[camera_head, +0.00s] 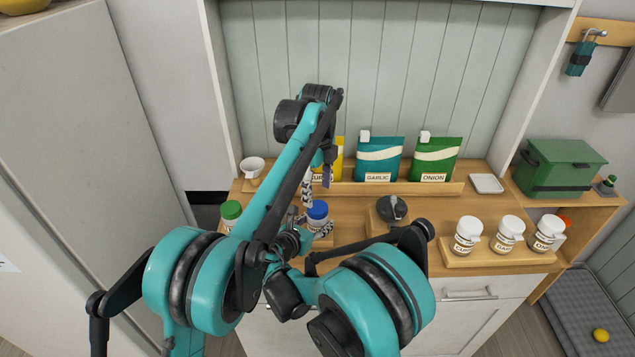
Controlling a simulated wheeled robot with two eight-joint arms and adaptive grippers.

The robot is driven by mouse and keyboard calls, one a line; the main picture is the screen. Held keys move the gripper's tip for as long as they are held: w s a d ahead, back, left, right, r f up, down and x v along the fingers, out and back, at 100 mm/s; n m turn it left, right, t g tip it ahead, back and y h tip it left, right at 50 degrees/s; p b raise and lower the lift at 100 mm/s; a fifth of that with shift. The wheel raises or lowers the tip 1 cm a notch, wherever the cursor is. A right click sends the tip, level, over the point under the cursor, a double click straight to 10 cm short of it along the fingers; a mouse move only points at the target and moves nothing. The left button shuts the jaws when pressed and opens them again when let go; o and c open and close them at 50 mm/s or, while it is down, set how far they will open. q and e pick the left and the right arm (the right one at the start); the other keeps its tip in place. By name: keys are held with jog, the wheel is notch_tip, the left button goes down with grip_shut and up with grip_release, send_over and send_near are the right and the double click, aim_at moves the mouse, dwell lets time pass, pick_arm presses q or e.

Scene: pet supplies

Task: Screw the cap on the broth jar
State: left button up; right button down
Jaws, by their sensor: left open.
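My left gripper (312,190) hangs over the left half of the counter, below its teal and black wrist. It is open, its patterned fingers partly hidden by the arm. A jar with a blue cap (318,209) stands just below and beside it, and a jar with a green cap (231,209) stands further left. Both are partly covered by my arm. I cannot read their labels or tell which is the broth jar, and no loose cap is clearly visible.
Several pouches, including garlic (380,157) and onion (436,157), stand on a back ledge. A dark round object (392,208) sits on a small board. Three white-lidded jars (467,235) stand on a tray at right. A white cup (252,167) is at back left.

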pick_arm(q)
jog(key=n, duration=0.5)
jog(key=shift+r, duration=0.15)
jog(key=n, duration=0.7)
jog(key=shift+r, duration=0.2)
jog(key=n, duration=0.4)
jog(key=shift+r+n, duration=0.15)
jog(key=shift+n, duration=0.25)
jog(key=n, duration=0.4)
jog(key=shift+r+n, duration=0.1)
jog(key=shift+n, duration=0.3)
jog(key=n, duration=0.4)
jog(key=shift+r+n, duration=0.15)
jog(key=shift+n, duration=0.15)
jog(key=n, duration=0.7)
jog(key=shift+r, duration=0.2)
jog(key=n, duration=0.4)
jog(key=shift+r, duration=0.1)
jog(key=n, duration=0.5)
jog(key=shift+r, duration=0.15)
